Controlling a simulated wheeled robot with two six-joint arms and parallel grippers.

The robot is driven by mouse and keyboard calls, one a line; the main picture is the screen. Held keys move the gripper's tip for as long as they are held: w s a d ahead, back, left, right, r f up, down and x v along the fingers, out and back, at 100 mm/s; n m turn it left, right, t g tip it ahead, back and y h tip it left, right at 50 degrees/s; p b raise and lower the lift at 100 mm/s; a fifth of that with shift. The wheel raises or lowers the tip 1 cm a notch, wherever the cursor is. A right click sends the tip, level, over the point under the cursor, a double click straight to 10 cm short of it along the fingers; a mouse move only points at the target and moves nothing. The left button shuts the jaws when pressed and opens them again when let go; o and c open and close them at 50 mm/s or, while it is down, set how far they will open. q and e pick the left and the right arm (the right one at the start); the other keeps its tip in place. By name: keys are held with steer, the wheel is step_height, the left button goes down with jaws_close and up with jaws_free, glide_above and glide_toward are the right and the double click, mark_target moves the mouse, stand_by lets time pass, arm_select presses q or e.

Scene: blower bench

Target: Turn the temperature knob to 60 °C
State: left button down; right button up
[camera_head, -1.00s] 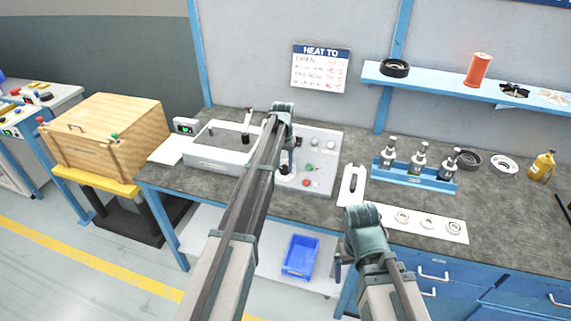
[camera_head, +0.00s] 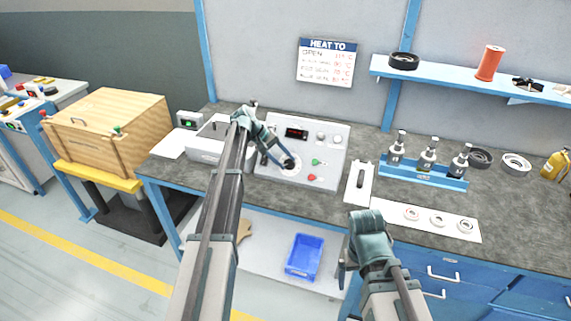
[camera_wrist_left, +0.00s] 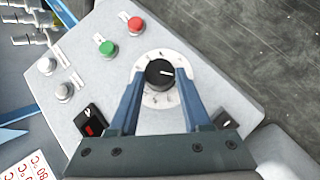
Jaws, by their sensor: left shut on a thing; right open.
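The temperature knob (camera_wrist_left: 160,73) is black and round, with a white pointer mark, on a white dial (camera_wrist_left: 148,98) with marks too small to read. My left gripper (camera_head: 287,163) is at the dial on the grey control panel (camera_head: 334,158). In the left wrist view its two blue fingers (camera_wrist_left: 158,78) are on either side of the knob, shut on it. In the head view the gripper mostly hides the knob. A dark display with red digits (camera_head: 296,133) sits above the dial, unreadable. My right gripper (camera_head: 346,262) is open and empty in front of the bench.
A green button (camera_head: 316,162) and a red button (camera_head: 312,178) are beside the dial. A grey box (camera_head: 205,146) stands left of the panel. A "HEAT TO" sign (camera_head: 327,62) hangs behind.

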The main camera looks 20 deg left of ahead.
arm_select(q)
steer(key=shift+s+a+f+n+t+h+b, duration=0.15)
steer(key=shift+n+t+h+b, duration=0.2)
steer(key=shift+n+b, duration=0.2)
steer(key=shift+s+d+f+n+t+h+b, duration=0.15)
steer(key=shift+n+t+h+b, duration=0.15)
steer(key=shift+n+b, duration=0.2)
steer(key=shift+a+r, duration=0.1)
steer(key=shift+a, duration=0.05)
steer(key=shift+c, duration=1.8)
jaws_free()
steer(key=shift+w, duration=0.1)
steer(key=shift+r, duration=0.1)
steer(key=p+v, duration=0.9)
steer(key=v, duration=0.4)
steer(key=shift+a, duration=0.35)
steer(key=shift+r, duration=0.1)
